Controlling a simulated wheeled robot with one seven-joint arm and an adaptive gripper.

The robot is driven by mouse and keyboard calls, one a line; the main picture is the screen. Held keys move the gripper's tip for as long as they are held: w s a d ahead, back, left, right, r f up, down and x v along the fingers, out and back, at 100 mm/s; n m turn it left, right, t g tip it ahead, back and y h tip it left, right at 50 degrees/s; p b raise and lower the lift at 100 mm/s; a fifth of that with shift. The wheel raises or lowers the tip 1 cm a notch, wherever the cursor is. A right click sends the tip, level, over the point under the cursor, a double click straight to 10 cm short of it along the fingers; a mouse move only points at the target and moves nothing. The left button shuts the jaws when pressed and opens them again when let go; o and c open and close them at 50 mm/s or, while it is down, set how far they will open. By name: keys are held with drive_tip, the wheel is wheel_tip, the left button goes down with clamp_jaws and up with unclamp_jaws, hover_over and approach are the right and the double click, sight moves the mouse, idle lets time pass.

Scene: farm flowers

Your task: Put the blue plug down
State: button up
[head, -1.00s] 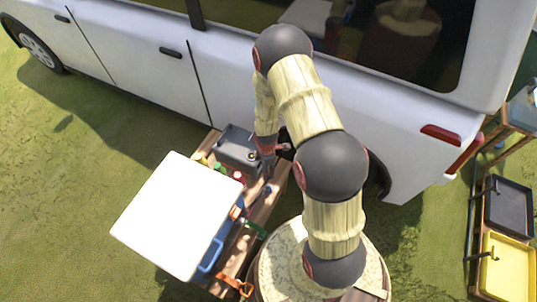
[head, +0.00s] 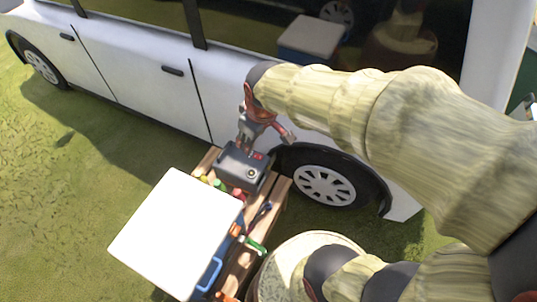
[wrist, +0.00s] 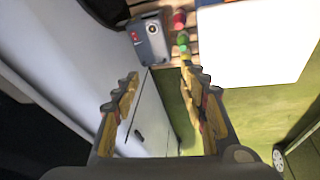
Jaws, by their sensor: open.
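My gripper (head: 252,138) is above the grey box on the wooden bench, close to the van's side. In the wrist view my gripper (wrist: 150,88) has its fingers spread, with nothing between them. A small dark blue item (head: 262,211) lies on the bench planks, to the right of the white lid, apart from my gripper. I cannot tell for sure whether it is the blue plug. The grey box (head: 243,167) has a round knob and a red mark on top; it also shows in the wrist view (wrist: 151,42).
A white lid (head: 177,233) covers much of the bench's front left. Small red, green (head: 218,184) and yellow pieces lie beside the box. A green-handled item (head: 256,247) and a blue handle (head: 209,274) lie nearer. The white van (head: 140,85) stands close behind; grass is free at left.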

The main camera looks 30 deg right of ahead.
drive_tip(key=s+a+r+m+t, duration=0.1)
drive_tip(key=s+r+m, duration=0.3)
drive_tip(key=s+r, duration=0.4)
drive_tip(key=s+a, duration=0.1)
drive_tip(key=s, duration=0.3)
drive_tip(key=shift+s+a+t, duration=0.15)
drive_tip(key=shift+a+t, duration=0.05)
drive_tip(key=shift+t, duration=0.1)
idle(0.5)
